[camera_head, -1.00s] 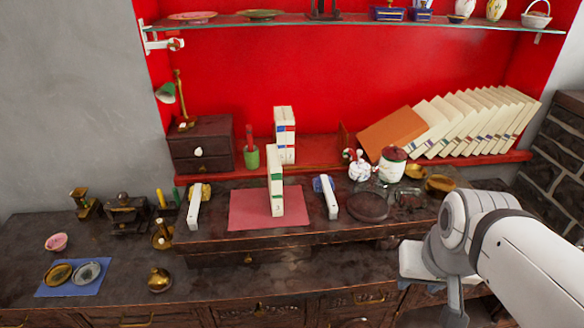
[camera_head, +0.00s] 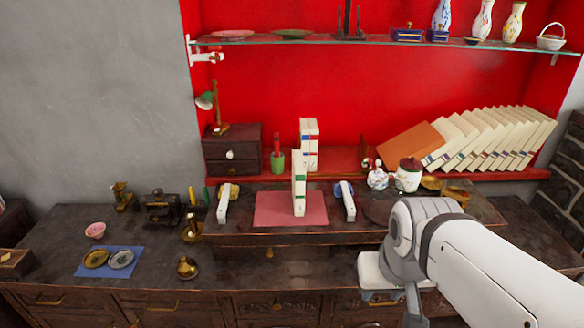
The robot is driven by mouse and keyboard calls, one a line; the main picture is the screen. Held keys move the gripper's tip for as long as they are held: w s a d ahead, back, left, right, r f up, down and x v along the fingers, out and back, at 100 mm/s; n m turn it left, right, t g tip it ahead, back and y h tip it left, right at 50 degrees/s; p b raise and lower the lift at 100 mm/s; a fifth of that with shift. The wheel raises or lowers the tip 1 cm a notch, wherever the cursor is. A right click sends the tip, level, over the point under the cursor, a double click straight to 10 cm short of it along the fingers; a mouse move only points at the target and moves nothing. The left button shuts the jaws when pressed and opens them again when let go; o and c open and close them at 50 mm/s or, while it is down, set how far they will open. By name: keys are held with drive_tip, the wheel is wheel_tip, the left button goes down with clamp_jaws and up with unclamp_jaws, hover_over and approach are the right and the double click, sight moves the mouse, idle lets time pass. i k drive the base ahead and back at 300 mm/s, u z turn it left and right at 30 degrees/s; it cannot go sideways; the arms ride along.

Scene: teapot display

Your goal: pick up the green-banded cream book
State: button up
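The green-banded cream book (camera_head: 299,185) stands upright on a pink-red mat (camera_head: 272,208) on the raised dark wooden shelf of the desk, near the middle of the head view. Another cream book, with red and blue bands (camera_head: 309,140), stands upright behind it on the red ledge. My white arm comes in from the lower right, with its wrist in front of the desk's right part, right of and nearer than the green-banded book. My gripper's fingers are not clearly visible, and nothing touches the book.
White holders stand left (camera_head: 224,204) and right (camera_head: 345,202) of the mat. A green cup (camera_head: 277,161), a small drawer box (camera_head: 232,150) and a lidded jar (camera_head: 408,175) are nearby. A row of leaning cream books (camera_head: 490,138) fills the right ledge. A glass shelf (camera_head: 380,44) runs above.

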sight(298, 170)
drive_tip(key=i, duration=1)
drive_tip(key=u, duration=0.05)
